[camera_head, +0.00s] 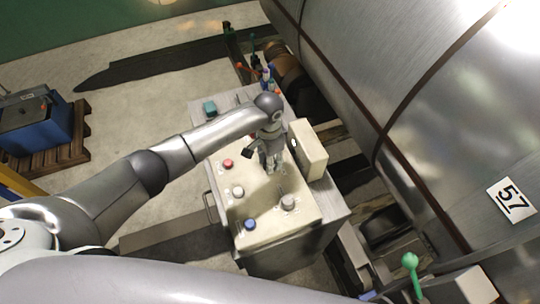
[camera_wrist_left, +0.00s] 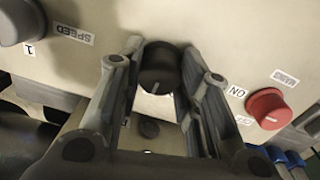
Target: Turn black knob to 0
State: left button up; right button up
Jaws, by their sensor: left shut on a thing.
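The black knob (camera_wrist_left: 158,66) is on the beige panel in the left wrist view. My left gripper (camera_head: 272,168) reaches down to the panel from above and is shut on this knob, with one finger on each side of it. A white label (camera_wrist_left: 157,106) lies beside the knob, partly between the fingers. In the head view my gripper hides the knob.
A beige box (camera_head: 308,150) stands close right of my gripper. A large metal cylinder (camera_head: 400,80) fills the right.

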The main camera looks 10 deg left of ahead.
dwell(0.3)
pick_arm(q)
jog(key=o, duration=1)
jog(key=shift+r, duration=0.1)
jog(key=r, duration=1.2)
jog(key=shift+w+a, duration=0.1)
jog(key=shift+w, duration=0.1)
jog(key=shift+f, duration=0.1)
